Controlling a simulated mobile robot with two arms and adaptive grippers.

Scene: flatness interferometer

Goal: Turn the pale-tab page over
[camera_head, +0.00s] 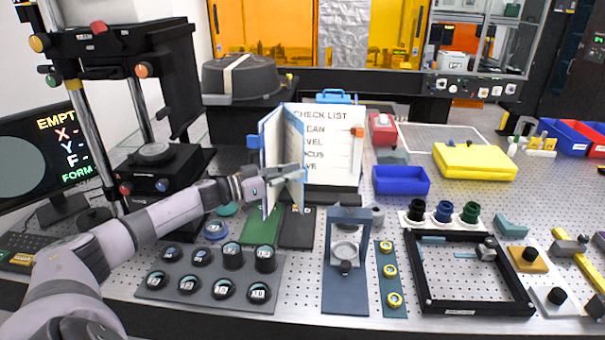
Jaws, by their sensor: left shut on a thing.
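The checklist book stands open on the bench, its right-hand sheet (335,150) showing printed lines and an orange tab (357,132). A blue tab sticks out at the left (253,141). The turning page (290,135) stands partway up, seen nearly edge-on, and covers the start of the printed lines. My left gripper (293,174) reaches in from the left and is shut on this page near its lower part. The pale tab cannot be made out clearly at the gripper. My right gripper is not in view.
A board of black-rimmed round parts (210,283) lies below my left arm. A dark stand with a ring (346,262) is in front of the book. A blue bin (400,181) is to its right, and the interferometer (125,75) is at the left.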

